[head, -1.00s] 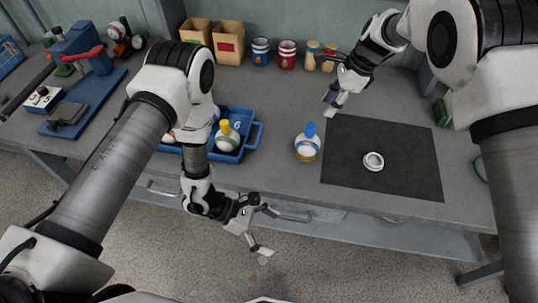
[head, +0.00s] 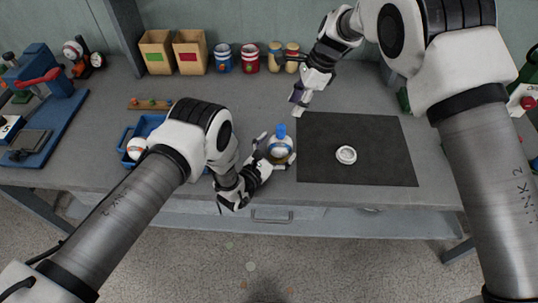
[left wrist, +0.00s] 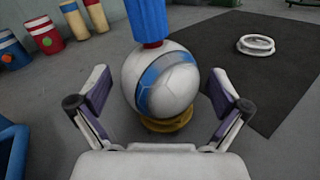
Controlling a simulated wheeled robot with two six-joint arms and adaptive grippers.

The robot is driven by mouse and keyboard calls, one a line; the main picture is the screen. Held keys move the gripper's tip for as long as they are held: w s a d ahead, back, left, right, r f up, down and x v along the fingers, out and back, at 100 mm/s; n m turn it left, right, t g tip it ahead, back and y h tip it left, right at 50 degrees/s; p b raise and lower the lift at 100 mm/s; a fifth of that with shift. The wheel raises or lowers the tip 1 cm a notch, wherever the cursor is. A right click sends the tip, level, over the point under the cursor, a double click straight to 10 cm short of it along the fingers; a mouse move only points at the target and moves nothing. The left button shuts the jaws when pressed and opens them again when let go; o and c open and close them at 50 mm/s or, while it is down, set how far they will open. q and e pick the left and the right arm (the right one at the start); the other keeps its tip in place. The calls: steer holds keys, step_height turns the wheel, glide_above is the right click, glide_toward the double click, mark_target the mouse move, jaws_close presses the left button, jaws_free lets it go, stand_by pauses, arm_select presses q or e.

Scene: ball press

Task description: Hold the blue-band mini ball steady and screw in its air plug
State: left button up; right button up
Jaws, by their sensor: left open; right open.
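The blue-band mini ball (head: 281,150) is white with a blue band and sits on a yellow ring base (left wrist: 167,122) on the grey bench. A blue plug piece (head: 281,131) stands upright at the top of the ball; a red part shows at its foot in the left wrist view (left wrist: 153,44). How deep the plug sits cannot be told. My left gripper (head: 269,150) is open, its fingers on either side of the ball; contact cannot be told. In the left wrist view the ball (left wrist: 160,82) lies between the fingertips. My right gripper (head: 297,101) is open and empty above the bench, behind the ball.
A dark mat (head: 375,170) with a white ring (head: 346,155) lies right of the ball. A blue tray (head: 129,143) with a ball is at left, partly behind my left arm. Cardboard boxes (head: 156,55) and several cans stand along the back wall.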

mark_target(282, 126)
arm_select(q)
steer(key=shift+x, duration=0.8)
steer(key=c, duration=1.1)
steer(key=shift+o, duration=0.2)
arm_select(e)
steer(key=shift+o, duration=1.1)
steer(key=a+f+m, duration=0.1)
steer(key=f+m, duration=0.2)
steer(key=m, duration=0.8)
steer(key=a+f+m, duration=0.1)
steer(key=f+m, duration=0.2)
steer(key=m, duration=0.9)
steer(key=a+f+m, duration=0.2)
steer(key=f+m, duration=0.1)
steer(key=m, duration=0.8)
steer(key=shift+s+f+g, duration=0.25)
steer(key=shift+f+g, duration=0.05)
steer(key=shift+f, duration=0.1)
